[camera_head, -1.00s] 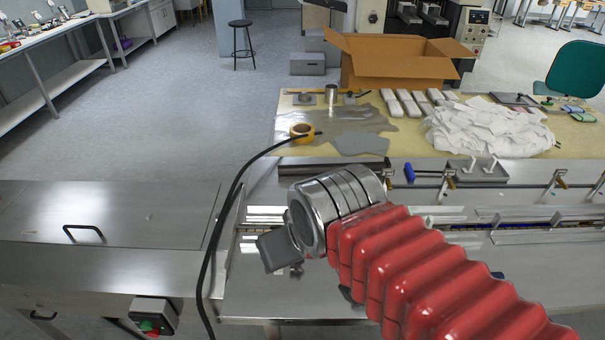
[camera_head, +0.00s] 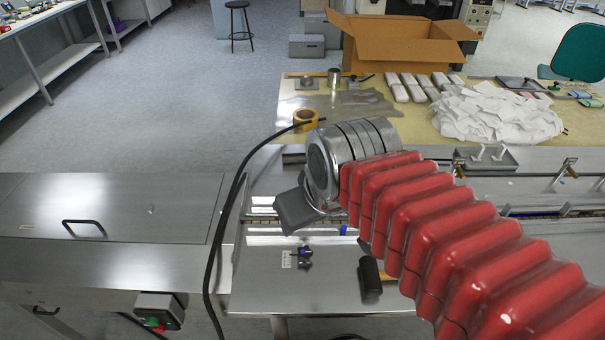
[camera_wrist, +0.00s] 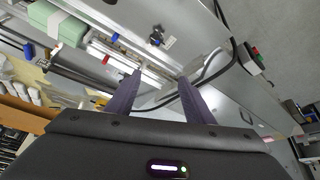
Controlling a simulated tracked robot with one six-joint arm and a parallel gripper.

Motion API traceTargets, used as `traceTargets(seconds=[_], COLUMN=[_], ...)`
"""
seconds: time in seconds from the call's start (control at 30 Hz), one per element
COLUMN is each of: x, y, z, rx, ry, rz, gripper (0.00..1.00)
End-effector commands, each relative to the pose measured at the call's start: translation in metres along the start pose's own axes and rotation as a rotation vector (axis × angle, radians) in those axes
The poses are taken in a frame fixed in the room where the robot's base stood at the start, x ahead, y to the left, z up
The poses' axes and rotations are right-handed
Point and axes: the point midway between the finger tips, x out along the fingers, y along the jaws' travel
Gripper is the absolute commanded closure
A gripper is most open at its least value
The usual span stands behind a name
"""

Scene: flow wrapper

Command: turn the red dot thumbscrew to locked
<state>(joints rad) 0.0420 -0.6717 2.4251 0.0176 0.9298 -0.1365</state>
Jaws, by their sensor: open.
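A small dark knob fixture (camera_head: 303,255) sits on the steel machine surface beside a small white label (camera_head: 287,260). It also shows in the wrist view (camera_wrist: 157,40), beyond my fingertips. I take it for the thumbscrew, but I cannot make out a red dot or its turn position. My gripper (camera_wrist: 160,74) is open, its two dark fingers apart with nothing between them. In the head view its dark grey body is left of the silver wrist, above the knob in the picture; the fingers are hidden there.
A black cylindrical handle (camera_head: 370,278) stands right of the knob. Rods and rails cross the machine behind. A black cable hangs on the left. A yellow tape roll (camera_head: 305,118), white wrappers (camera_head: 495,112) and a cardboard box (camera_head: 395,42) are on or near the back table.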

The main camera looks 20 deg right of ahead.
Motion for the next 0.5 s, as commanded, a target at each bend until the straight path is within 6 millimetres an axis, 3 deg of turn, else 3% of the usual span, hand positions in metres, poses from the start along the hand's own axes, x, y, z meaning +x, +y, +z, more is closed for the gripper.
traceTargets(seconds=[0.5], x=[0.015], y=[0.034], z=[-0.096], rx=[-0.383], ry=[-0.151], rz=[-0.024], gripper=[0.52])
